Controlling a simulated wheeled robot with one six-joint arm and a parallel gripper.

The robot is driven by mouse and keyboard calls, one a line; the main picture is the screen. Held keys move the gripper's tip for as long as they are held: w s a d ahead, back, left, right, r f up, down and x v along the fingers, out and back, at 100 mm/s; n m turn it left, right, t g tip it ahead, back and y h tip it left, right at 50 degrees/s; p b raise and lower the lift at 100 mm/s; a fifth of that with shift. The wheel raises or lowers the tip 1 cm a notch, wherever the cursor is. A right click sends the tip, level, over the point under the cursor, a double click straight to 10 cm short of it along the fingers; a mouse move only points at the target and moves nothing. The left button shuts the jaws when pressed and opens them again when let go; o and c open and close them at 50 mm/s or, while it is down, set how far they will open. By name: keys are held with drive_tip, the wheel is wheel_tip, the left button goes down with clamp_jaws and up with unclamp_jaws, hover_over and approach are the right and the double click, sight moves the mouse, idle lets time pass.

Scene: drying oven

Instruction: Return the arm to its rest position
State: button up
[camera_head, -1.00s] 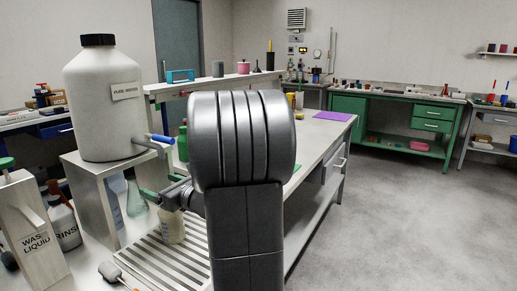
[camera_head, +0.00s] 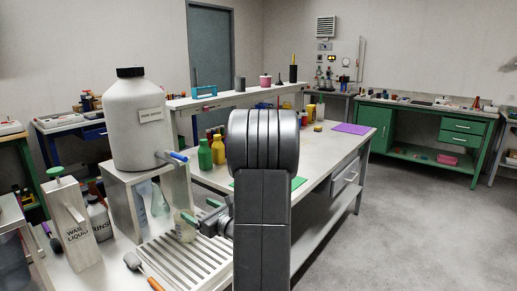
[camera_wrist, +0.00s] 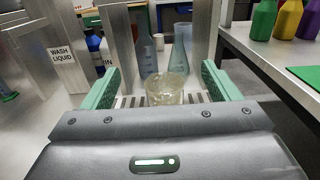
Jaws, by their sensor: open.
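My gripper (camera_wrist: 161,70) is open, with its two green fingers spread apart and nothing clamped between them. It also shows in the head view (camera_head: 203,212), low over the slatted rack, partly hidden by my arm. A small clear beaker (camera_wrist: 165,90) with pale contents stands on the rack just ahead of the gripper, in line with the gap between the fingers. In the head view the beaker (camera_head: 185,228) is beside the fingers and partly covered by them. I cannot tell whether a finger touches it.
A large white water jug (camera_head: 138,120) stands on a metal stand, its blue-handled tap above the rack. Glass flasks (camera_wrist: 181,55) stand behind the beaker. The wash liquid container (camera_head: 72,225) is at left. Green and yellow bottles (camera_head: 205,155) are behind. Floor at right is clear.

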drive_tip(key=f, duration=0.3)
drive_tip(key=f+b, duration=0.1)
drive_tip(key=f, duration=0.5)
drive_tip(key=shift+w+a, duration=0.2)
drive_tip(key=shift+w, duration=0.1)
drive_tip(key=shift+s+d+r, duration=0.1)
drive_tip(key=shift+s+d, duration=0.2)
drive_tip(key=shift+d, duration=0.05)
